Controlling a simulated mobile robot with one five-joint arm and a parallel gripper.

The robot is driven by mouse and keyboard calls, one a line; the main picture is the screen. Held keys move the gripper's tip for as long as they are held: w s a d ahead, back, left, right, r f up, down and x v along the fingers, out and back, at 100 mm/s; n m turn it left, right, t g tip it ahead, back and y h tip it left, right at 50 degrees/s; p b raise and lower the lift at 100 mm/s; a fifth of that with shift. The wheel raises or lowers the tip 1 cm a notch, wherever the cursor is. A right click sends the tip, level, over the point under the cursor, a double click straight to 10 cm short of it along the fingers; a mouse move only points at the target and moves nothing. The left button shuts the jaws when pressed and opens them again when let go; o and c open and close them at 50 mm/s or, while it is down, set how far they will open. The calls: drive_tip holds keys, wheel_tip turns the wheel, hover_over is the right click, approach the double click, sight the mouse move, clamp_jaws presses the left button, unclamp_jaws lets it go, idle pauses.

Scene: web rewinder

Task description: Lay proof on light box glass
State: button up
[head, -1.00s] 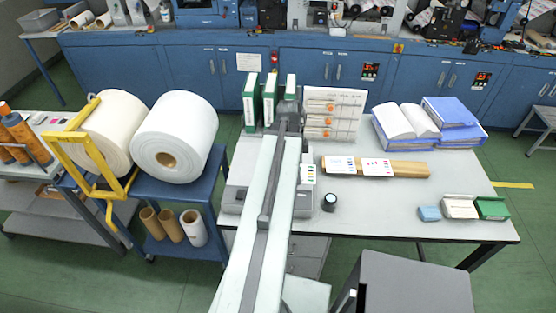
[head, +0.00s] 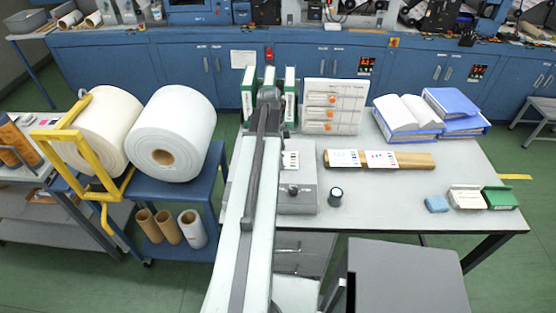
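Two white printed sheets, the left one (head: 345,158) and the right one (head: 382,160), lie side by side on a brown wooden board on the table. Both carry small colour patches. A low grey box (head: 300,195) with a dark knob stands left of them, partly covered by my arm; I cannot tell whether it is the light box, and no lit glass shows. A small card with colour patches (head: 291,161) is at its back edge. My arm reaches forward over the left of the table. My gripper is hidden by the arm, so its fingers and any load are unseen.
The table (head: 460,160) also holds a panel with orange parts (head: 333,97), green-and-white binders (head: 249,93), blue folders (head: 450,103), a small dark round jar (head: 335,196) and small boxes (head: 466,198). White rolls (head: 172,135) stand left. The table's front middle is clear.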

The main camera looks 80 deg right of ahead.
drive_tip(key=shift+w+a, duration=0.1)
drive_tip(key=shift+w, duration=0.1)
drive_tip(key=shift+f, duration=0.3)
drive_tip(key=o, duration=1.3)
drive_tip(key=shift+r, duration=0.1)
drive_tip(key=r+p, duration=0.4)
drive_tip(key=w+r+p, duration=0.1)
drive_tip(key=r+p, duration=0.7)
drive_tip(key=shift+w+r, duration=0.1)
drive_tip(key=shift+w, duration=0.25)
